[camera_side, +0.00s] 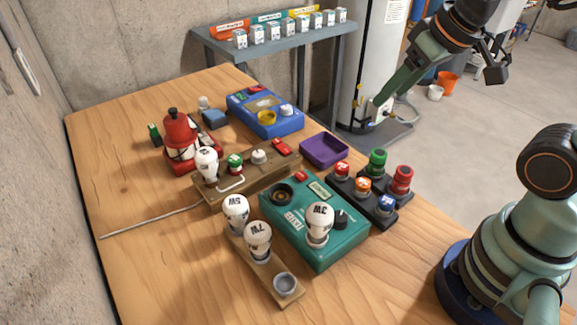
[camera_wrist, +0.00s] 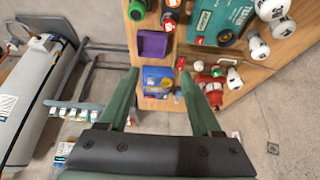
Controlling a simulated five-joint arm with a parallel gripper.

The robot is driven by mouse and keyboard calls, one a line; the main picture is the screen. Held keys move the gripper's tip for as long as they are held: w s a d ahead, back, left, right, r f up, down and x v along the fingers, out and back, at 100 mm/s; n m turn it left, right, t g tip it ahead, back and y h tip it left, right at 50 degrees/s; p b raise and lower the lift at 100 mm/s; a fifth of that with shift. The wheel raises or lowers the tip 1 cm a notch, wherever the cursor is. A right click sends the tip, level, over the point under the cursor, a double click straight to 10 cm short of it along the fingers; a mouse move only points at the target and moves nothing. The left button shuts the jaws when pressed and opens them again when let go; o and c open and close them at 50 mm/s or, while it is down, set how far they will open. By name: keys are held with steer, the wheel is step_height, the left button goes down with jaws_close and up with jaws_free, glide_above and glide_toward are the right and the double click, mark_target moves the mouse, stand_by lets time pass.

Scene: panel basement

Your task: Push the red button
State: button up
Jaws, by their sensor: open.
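Several red parts are in view, and I cannot tell which one the task means. A small red button (camera_side: 301,176) sits on top of the teal box (camera_side: 335,240). A red rocker-like part (camera_side: 280,147) sits on the wooden block behind it. Red caps stand in the black holder, one at its left (camera_side: 342,168) and a taller one at its right (camera_side: 402,180). My gripper (camera_side: 379,106) is raised beyond the far right of the table, away from all of these. In the wrist view my gripper (camera_wrist: 160,75) has its fingers apart with nothing held between them.
A purple tray (camera_side: 325,149), a blue device (camera_side: 265,115) and a red device (camera_side: 181,142) stand towards the back. White bulbs (camera_side: 258,238) stand in a wooden strip at the front. A grey shelf (camera_side: 275,42) is behind the table. The table's front left is clear.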

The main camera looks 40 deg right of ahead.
jaws_close()
stand_by(1.5)
